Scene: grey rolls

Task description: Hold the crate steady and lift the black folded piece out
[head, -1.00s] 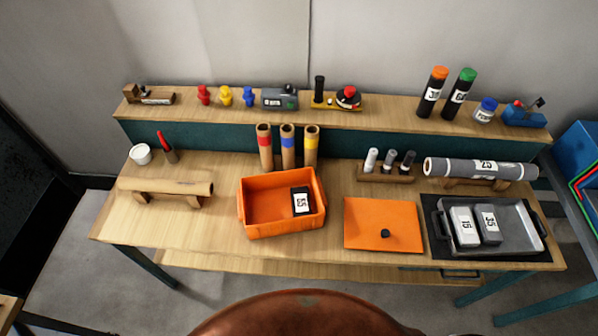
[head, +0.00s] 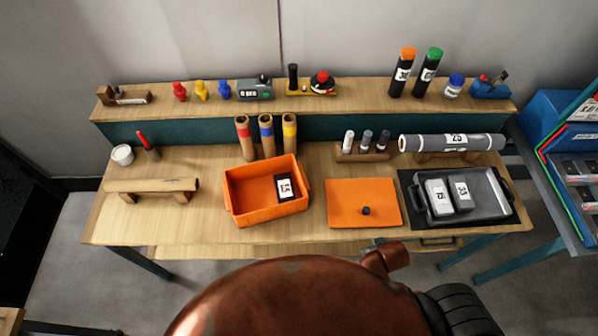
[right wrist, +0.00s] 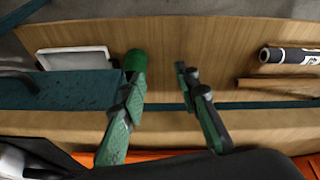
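The orange crate (head: 264,213) stands open-topped on the workbench, left of its middle. The black folded piece (head: 286,188), with a white number label, lies inside at the crate's right side. Neither gripper shows in the head view. My right gripper (right wrist: 160,88) shows in the right wrist view with its dark green fingers apart and nothing clearly between them. The black piece cannot be made out there; a strip of orange shows at the bottom edge, and I cannot tell what it is.
An orange lid (head: 362,203) with a black knob lies right of the crate, then a grey tray (head: 490,205) holding labelled pieces. Three cardboard tubes (head: 265,137) stand close behind the crate. A paper roll on a stand (head: 152,186) is to its left. Bare bench lies between.

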